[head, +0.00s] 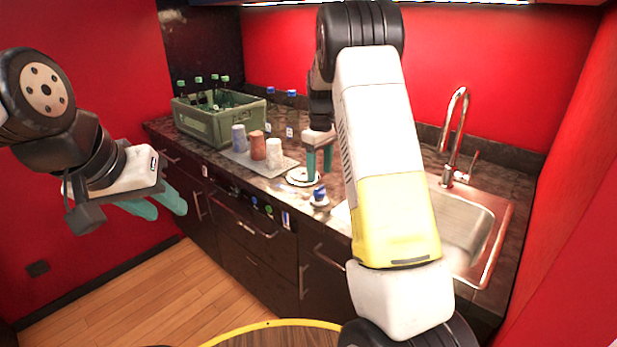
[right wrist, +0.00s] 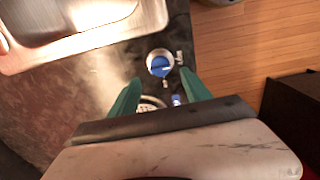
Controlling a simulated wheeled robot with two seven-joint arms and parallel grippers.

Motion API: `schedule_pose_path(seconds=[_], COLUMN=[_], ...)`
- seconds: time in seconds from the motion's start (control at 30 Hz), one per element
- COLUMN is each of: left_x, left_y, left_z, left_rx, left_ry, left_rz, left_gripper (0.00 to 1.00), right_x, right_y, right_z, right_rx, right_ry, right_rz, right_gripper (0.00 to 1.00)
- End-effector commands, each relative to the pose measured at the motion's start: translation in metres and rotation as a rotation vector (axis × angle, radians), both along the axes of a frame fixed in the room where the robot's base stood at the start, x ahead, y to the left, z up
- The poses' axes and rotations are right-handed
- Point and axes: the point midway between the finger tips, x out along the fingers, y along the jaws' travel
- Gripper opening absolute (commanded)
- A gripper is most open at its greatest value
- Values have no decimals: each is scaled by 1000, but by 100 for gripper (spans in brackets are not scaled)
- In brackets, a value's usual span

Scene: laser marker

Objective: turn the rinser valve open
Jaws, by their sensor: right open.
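A round pale rinser (head: 302,177) is set in the dark counter. In the right wrist view the rinser (right wrist: 150,103) shows partly between my fingers, with a small blue part (right wrist: 177,100) beside it that may be its valve. A blue-topped metal fitting (head: 319,195) stands near the counter's front edge; in the right wrist view this fitting (right wrist: 159,64) lies beyond the fingertips. My right gripper (head: 319,178) is open above the rinser, pointing down, with nothing seen between its fingers. My left gripper (head: 169,211) is open and empty, in front of the counter at the left.
A tray (head: 238,158) with several cups lies left of the rinser. A green crate (head: 215,127) of bottles stands behind it, with blue-capped bottles (head: 291,112) to its right. The sink (head: 462,226) and tall faucet (head: 453,140) are at the right, partly behind my right arm.

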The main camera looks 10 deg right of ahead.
Motion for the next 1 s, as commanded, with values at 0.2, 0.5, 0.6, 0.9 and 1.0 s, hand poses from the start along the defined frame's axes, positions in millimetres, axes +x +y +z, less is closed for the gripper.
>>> schedule_pose_path(seconds=[0.2,0.5,0.6,0.9,1.0], left_x=[0,0,0,0,0], left_y=[0,0,0,0,0], left_z=[0,0,0,0,0], left_rx=[0,0,0,0,0], left_ry=[0,0,0,0,0], left_rz=[0,0,0,0,0], left_gripper=[36,36,36,36,36], right_x=[-1,-1,-1,-1,-1], right_y=[0,0,0,0,0], right_z=[-37,-56,-56,-55,-55], right_rx=[0,1,1,1,1], right_ry=[5,1,1,1,1], right_rz=[-1,-3,-2,-2,-2], right_gripper=[56,56,56,15,0])
